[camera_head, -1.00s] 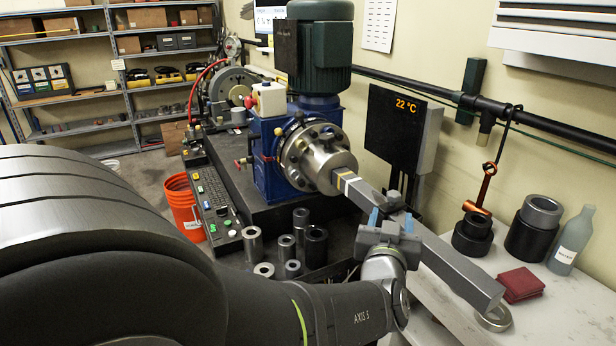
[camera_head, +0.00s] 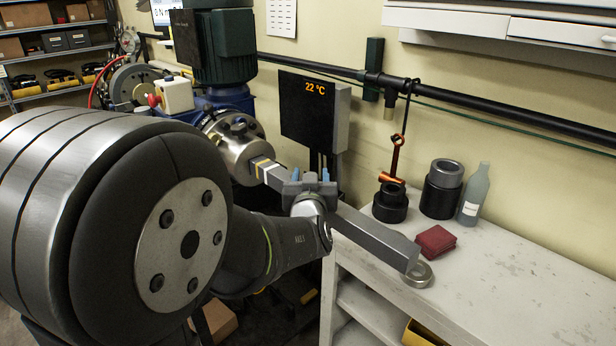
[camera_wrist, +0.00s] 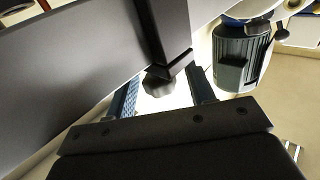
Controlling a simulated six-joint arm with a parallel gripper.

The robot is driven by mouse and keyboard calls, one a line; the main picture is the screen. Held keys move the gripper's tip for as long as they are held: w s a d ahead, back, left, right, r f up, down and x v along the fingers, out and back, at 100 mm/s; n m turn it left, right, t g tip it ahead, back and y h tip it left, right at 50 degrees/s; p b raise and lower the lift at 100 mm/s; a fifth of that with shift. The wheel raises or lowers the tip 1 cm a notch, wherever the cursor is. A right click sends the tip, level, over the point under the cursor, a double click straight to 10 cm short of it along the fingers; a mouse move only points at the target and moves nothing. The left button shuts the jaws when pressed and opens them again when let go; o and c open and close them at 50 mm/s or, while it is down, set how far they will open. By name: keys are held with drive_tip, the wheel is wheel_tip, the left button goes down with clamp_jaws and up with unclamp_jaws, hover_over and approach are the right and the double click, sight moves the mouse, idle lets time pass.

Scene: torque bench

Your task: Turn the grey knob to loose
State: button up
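A dark grey faceted knob (camera_wrist: 158,84) shows in the wrist view, at the end of a short dark block beside a long grey bar (camera_wrist: 55,75). My gripper (camera_wrist: 162,92) has its two blue-padded fingers on either side of the knob, with light gaps visible on both sides. It looks open and not touching the knob. In the head view, my gripper (camera_head: 311,176) is at the middle of the long grey bar (camera_head: 375,235), which runs from the steel hub (camera_head: 236,145) towards the bench. The knob cannot be made out there, and its setting is not readable.
A display reading 22 °C (camera_head: 308,105) hangs behind the bar. A green motor (camera_head: 222,48) stands above the hub.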

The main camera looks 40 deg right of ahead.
drive_tip(key=c, duration=0.9)
drive_tip(key=shift+d+r+y, duration=0.1)
drive_tip(key=shift+y, duration=0.2)
drive_tip(key=shift+n+t+y, duration=0.8)
drive_tip(key=shift+n+t, duration=0.1)
drive_tip(key=shift+n+t+y, duration=0.9)
drive_tip(key=shift+n+y, duration=0.4)
drive_tip(key=shift+y, duration=0.5)
drive_tip(key=o, duration=1)
